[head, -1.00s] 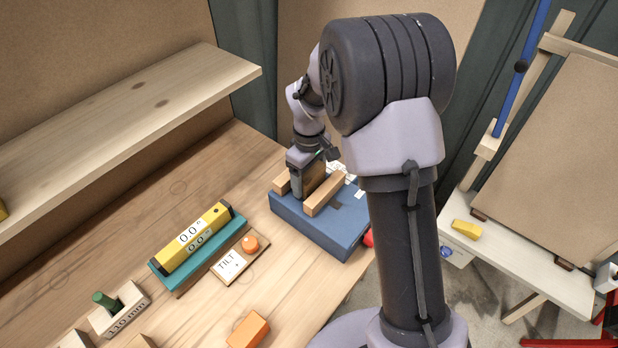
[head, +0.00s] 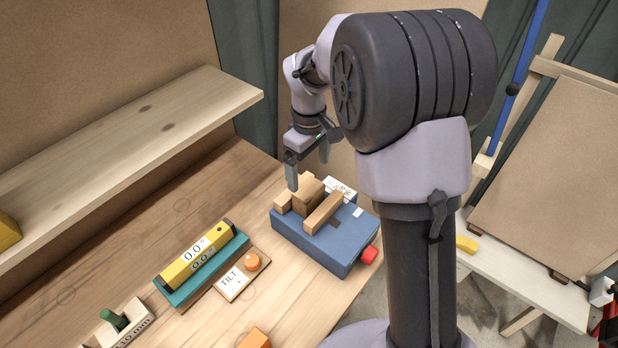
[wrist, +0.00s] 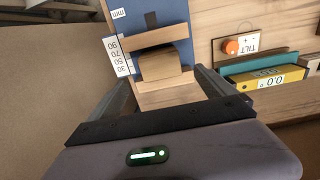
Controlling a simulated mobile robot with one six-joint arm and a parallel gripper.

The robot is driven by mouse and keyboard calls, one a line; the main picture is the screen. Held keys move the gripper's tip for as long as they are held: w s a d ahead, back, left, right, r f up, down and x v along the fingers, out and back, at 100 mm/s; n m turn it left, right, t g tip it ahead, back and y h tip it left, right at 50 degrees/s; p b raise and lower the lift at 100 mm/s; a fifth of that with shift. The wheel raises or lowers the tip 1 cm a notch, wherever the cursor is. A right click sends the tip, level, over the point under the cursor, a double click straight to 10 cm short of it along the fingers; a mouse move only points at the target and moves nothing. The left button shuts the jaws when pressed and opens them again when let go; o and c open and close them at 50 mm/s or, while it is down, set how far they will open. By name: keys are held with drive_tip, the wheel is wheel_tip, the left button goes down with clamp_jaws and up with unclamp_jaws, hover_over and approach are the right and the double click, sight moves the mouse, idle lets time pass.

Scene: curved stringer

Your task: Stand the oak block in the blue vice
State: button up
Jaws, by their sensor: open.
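The blue vice (head: 335,248) stands on the bench, with two pale wooden jaws on top. The oak block (head: 309,188) sits between these jaws and rises a little above them. In the wrist view the block (wrist: 160,67) lies between the far jaw (wrist: 156,37) and the near jaw (wrist: 170,97). I cannot tell whether it touches both jaws, and its base is hidden. My gripper (head: 308,170) is open and empty just above the block, its fingers apart from it; the fingers also show in the wrist view (wrist: 168,85).
A yellow level (head: 197,256) on a teal base and a TILT panel (head: 233,283) stand to the left. A wooden shelf (head: 130,135) overhangs the bench at the back left.

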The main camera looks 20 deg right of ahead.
drive_tip(key=s+a+r+m+t, duration=0.1)
drive_tip(key=s+r+m+t, duration=0.15)
drive_tip(key=s+r, duration=0.5)
drive_tip(key=s+a+r+m+t+y, duration=0.1)
drive_tip(key=s+r+m, duration=0.2)
drive_tip(key=s, duration=0.6)
drive_tip(key=s+a+r+m+t+y, duration=0.1)
drive_tip(key=s+a+r+m+t, duration=0.1)
drive_tip(key=s+m, duration=0.4)
drive_tip(key=s+r, duration=0.1)
drive_tip(key=s, duration=0.1)
drive_tip(key=shift+s+r, duration=0.15)
drive_tip(key=shift+s, duration=0.2)
